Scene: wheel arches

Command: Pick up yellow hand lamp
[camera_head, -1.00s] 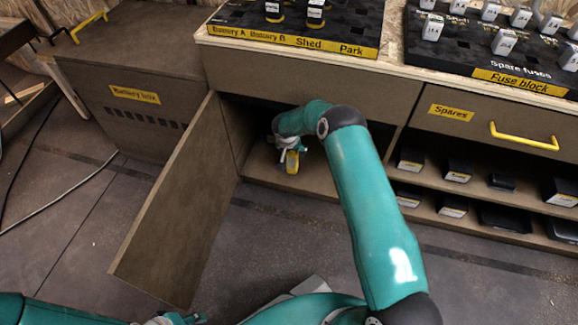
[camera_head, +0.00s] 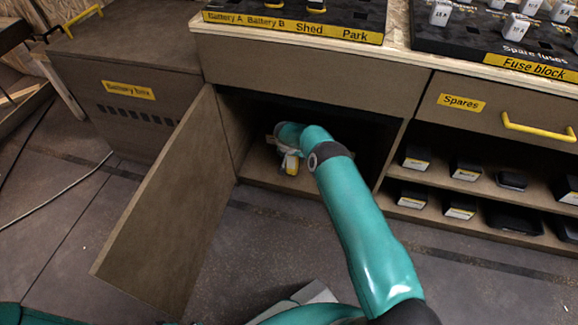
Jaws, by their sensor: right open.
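The yellow hand lamp (camera_head: 292,166) shows as a small yellow and white piece inside the open cupboard, near its floor. My right arm reaches into the cupboard, and my right gripper (camera_head: 285,152) is at the lamp, open. The wrist covers much of the gripper and part of the lamp, so I cannot tell whether the fingers touch it. Of my left arm only a teal edge shows at the bottom left, and its gripper is out of the picture.
The cupboard door (camera_head: 165,200) stands open to the left. A drawer front (camera_head: 310,75) closes the space above the opening. A battery box (camera_head: 125,95) stands at left. Shelves with several dark boxes (camera_head: 465,170) are at right, below the Spares drawer (camera_head: 490,112).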

